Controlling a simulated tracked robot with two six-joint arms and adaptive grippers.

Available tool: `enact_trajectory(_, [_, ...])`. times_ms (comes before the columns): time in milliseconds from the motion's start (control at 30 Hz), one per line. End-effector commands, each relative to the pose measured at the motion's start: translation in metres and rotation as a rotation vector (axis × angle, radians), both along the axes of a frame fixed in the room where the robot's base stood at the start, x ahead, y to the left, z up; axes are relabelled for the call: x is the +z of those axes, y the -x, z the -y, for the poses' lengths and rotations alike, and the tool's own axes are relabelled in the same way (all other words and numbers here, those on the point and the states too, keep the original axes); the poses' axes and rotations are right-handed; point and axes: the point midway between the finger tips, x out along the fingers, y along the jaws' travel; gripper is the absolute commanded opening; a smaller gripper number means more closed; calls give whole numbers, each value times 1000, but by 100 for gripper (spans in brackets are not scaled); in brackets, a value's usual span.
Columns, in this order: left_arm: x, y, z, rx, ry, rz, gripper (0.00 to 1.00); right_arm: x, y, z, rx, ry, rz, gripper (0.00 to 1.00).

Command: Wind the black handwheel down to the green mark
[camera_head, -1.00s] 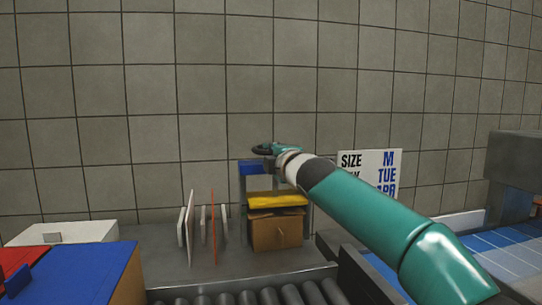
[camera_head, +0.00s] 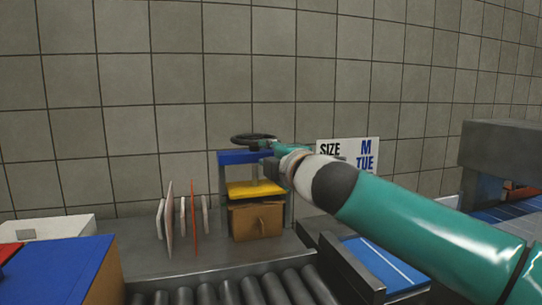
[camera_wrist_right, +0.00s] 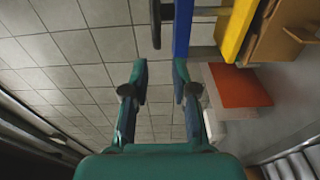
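The black handwheel (camera_head: 250,137) lies flat above the blue crossbeam (camera_head: 232,157) of a small press. Below the beam are a yellow plate (camera_head: 256,189) and a brown cardboard box (camera_head: 245,222). My right gripper (camera_head: 272,147) is at the wheel's right side. In the right wrist view the gripper (camera_wrist_right: 160,75) is open and empty, and the wheel (camera_wrist_right: 156,28) shows edge-on ahead of the gap between its fingertips, apparently apart from them. The blue beam (camera_wrist_right: 182,28) runs just right of it. I cannot make out a green mark. My left gripper is out of view.
Upright thin boards, one orange (camera_head: 195,220), stand left of the press. A roller conveyor (camera_head: 230,291) runs in front. A blue-topped box (camera_head: 62,270) is at the left. A sign (camera_head: 350,152) stands behind my right arm. The wall above the wheel is clear.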

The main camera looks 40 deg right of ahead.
Motion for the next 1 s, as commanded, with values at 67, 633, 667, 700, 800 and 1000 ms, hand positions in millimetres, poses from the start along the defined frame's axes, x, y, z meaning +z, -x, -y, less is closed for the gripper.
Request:
enact_trajectory(67, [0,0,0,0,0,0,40,0,5,-2,0,0,0,27])
enact_trajectory(633, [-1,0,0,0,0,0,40,6,4,-13,49,132,-16,27])
enact_trajectory(667, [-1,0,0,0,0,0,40,9,2,-20,78,164,-9,27])
enact_trajectory(700, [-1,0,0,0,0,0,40,13,-2,-32,128,201,7,27])
enact_trajectory(800, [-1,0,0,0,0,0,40,18,-9,-73,286,264,96,27])
enact_trajectory(1000, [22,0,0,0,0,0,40,43,-18,-123,398,241,373,27])
